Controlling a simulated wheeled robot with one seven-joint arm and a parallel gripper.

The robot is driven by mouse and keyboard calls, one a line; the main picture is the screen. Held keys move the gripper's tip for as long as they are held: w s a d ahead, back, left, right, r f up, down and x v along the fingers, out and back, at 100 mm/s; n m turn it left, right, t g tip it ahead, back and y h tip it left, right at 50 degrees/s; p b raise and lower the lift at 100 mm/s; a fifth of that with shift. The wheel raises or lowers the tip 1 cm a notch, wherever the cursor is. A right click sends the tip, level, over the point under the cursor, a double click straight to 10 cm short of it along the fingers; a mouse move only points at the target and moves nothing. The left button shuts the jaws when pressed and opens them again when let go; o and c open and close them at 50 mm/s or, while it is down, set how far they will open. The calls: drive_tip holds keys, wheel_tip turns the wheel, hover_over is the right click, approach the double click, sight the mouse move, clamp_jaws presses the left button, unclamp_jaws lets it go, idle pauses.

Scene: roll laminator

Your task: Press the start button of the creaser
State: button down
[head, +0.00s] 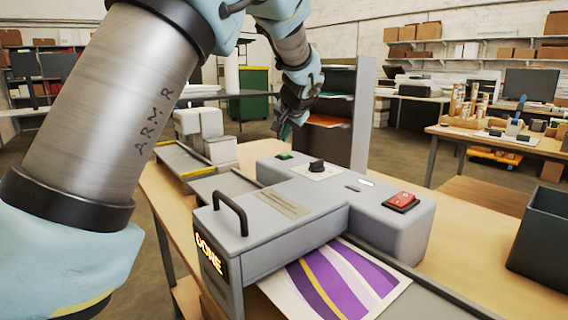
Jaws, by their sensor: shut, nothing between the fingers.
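The grey machine (300,222) that I take for the creaser stands on the wooden table, with a black handle (231,212) on its near end. A small green button (284,156) sits on its top at the far left. A black knob (317,165) and a red rocker switch (401,201) are also on its top. I cannot read a label on the button. My gripper (283,131) is shut and empty, above and just beyond the green button. It looks apart from the button, though the gap is hard to judge.
A purple, white and yellow printed sheet (335,282) lies under the machine's near right side. An orange lit display (211,260) is on its end face. A dark bin (541,238) stands at right. A feed track (185,160) and rack (340,110) stand behind.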

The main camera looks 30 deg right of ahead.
sight(284, 155)
drive_tip(key=shift+f+b, duration=0.6)
drive_tip(key=shift+f, duration=0.55)
idle(1.1)
drive_tip(key=shift+f+b, duration=0.4)
drive_tip(key=shift+b, duration=0.1)
